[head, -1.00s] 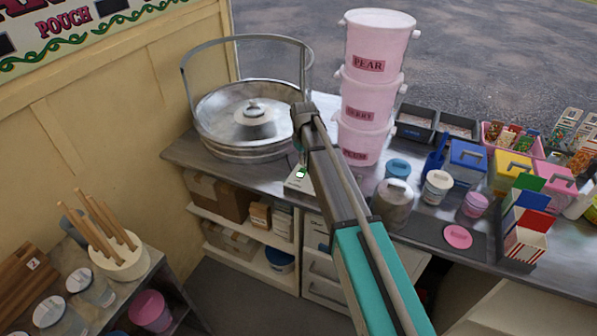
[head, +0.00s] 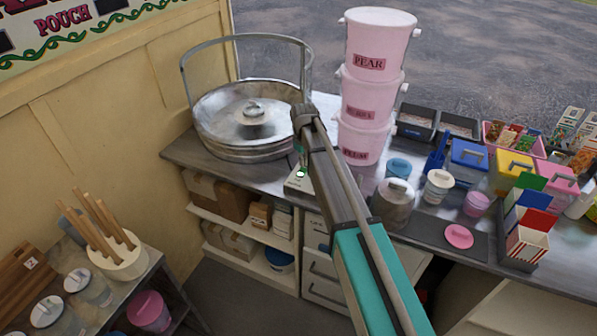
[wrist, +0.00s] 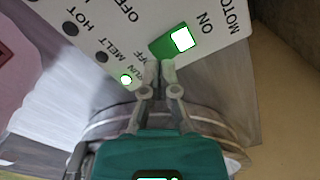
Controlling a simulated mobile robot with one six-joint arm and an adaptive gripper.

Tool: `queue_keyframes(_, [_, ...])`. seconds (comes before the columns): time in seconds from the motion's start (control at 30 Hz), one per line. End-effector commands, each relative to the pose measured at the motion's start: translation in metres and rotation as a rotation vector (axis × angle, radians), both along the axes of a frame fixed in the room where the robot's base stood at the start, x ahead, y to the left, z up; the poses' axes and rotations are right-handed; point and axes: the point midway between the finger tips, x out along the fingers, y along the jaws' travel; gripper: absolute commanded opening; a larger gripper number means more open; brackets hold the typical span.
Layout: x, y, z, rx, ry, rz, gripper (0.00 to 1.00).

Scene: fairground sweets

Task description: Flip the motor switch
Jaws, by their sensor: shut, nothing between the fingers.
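The white control panel (wrist: 215,12) fills the top of the wrist view, its lettering turned. It bears the green motor switch (wrist: 174,41), with a bright white square on the side nearer "ON". A small lamp (wrist: 126,79) beside "RUN" glows green. My gripper (wrist: 161,66) is shut and empty. Its fingertips are at the switch's near edge, by the "OFF" lettering; I cannot tell whether they touch it. In the head view the panel box (head: 298,185) sits on the counter, partly behind my arm, which hides most of the gripper.
A round metal machine (head: 245,125) with a tall hoop stands left of the panel. Stacked pink buckets (head: 375,90) stand close on the right, with a metal canister (head: 393,203) before them. Jars and boxes crowd the counter further right.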

Motion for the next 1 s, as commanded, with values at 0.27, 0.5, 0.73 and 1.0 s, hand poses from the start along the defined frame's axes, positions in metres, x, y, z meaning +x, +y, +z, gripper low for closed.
queue_keyframes(0.27, [0.000, 0.000, -0.004, 0.000, 0.000, 0.000, 0.00])
queue_keyframes(0.5, [0.000, 0.000, -0.006, 0.000, 0.000, 0.000, 0.00])
queue_keyframes(0.73, [0.000, 0.000, -0.009, 0.000, 0.000, 0.000, 0.00])
queue_keyframes(1.0, [0.000, 0.000, -0.011, 0.000, 0.000, 0.000, 0.00])
